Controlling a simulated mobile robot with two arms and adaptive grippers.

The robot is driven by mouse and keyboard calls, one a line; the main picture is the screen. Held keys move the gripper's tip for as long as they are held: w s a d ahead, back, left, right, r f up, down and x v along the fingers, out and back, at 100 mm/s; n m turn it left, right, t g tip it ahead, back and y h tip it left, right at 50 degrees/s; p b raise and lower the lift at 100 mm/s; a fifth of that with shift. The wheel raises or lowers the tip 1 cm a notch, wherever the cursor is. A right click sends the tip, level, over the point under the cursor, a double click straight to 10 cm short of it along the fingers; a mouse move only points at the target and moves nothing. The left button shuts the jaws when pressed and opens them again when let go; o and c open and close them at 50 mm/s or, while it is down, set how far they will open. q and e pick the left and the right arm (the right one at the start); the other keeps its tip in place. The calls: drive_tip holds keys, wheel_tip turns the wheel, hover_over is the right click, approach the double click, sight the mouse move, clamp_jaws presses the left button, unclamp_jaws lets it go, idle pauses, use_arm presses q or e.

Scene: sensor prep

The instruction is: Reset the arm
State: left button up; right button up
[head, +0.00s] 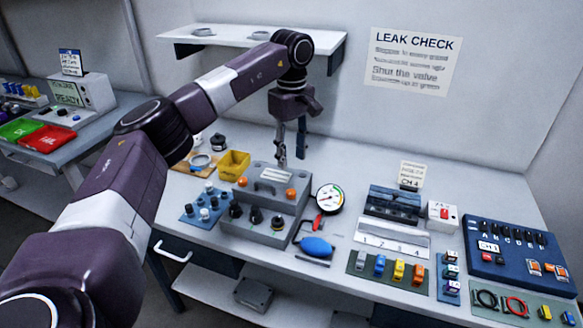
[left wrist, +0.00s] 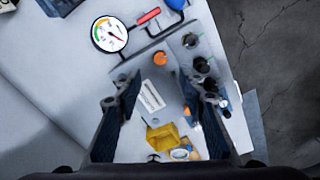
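My left arm reaches in from the left of the head view, bent at a high elbow. My left gripper (head: 282,158) points down above the back of a grey instrument box (head: 262,222) on the bench. In the left wrist view the fingers of the left gripper (left wrist: 157,92) are spread apart, with nothing between them. The grey box (left wrist: 160,75), with its white-labelled slot and orange knob (left wrist: 160,58), lies beyond them. I cannot tell how far above the box the fingertips are. My right gripper is not in view.
A pressure gauge (head: 329,199), blue bulb (head: 317,246) and yellow bin (head: 234,164) surround the box. A blue switch panel (head: 520,256) and coloured connectors (head: 398,271) lie on the right. A wall shelf (head: 240,40) hangs behind my arm. The back right bench is mostly clear.

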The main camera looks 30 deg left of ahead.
use_arm(q)
drive_tip(key=shift+r, duration=0.35)
